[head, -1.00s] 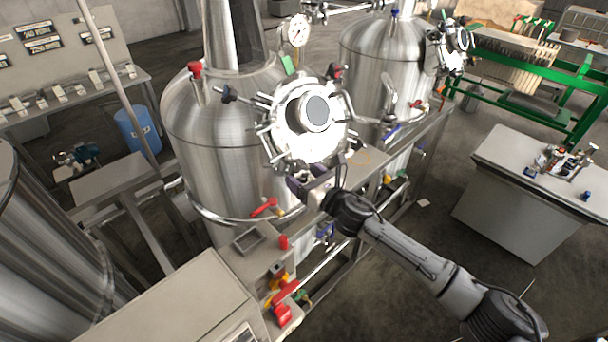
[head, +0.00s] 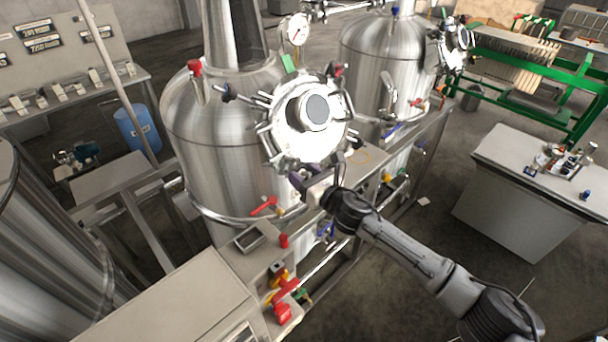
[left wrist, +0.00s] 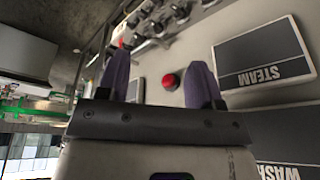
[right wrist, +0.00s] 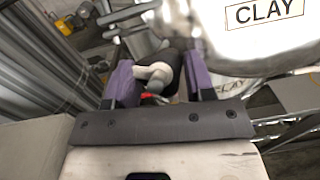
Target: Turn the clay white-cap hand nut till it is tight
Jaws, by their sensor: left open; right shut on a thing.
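The steel tank in the middle of the head view carries a round lid (head: 285,143) with hand nuts around its rim. In the right wrist view a CLAY label (right wrist: 263,12) shows beside the white-cap hand nut (right wrist: 155,75), which has a dark body and a pale cap. My right gripper (right wrist: 159,64) is shut on this nut, one purple finger on each side. In the head view my right gripper (head: 299,180) is at the lid's lower edge and hides the nut. My left gripper (left wrist: 159,66) is open and empty, facing a panel with a red button (left wrist: 169,82).
STEAM (left wrist: 262,58) and WASH labels sit on the panel before my left gripper. A red valve handle (head: 264,206) is below the lid. A second steel tank (head: 380,60) stands behind, and a grey bench (head: 530,190) is at the right. Floor is open between bench and tanks.

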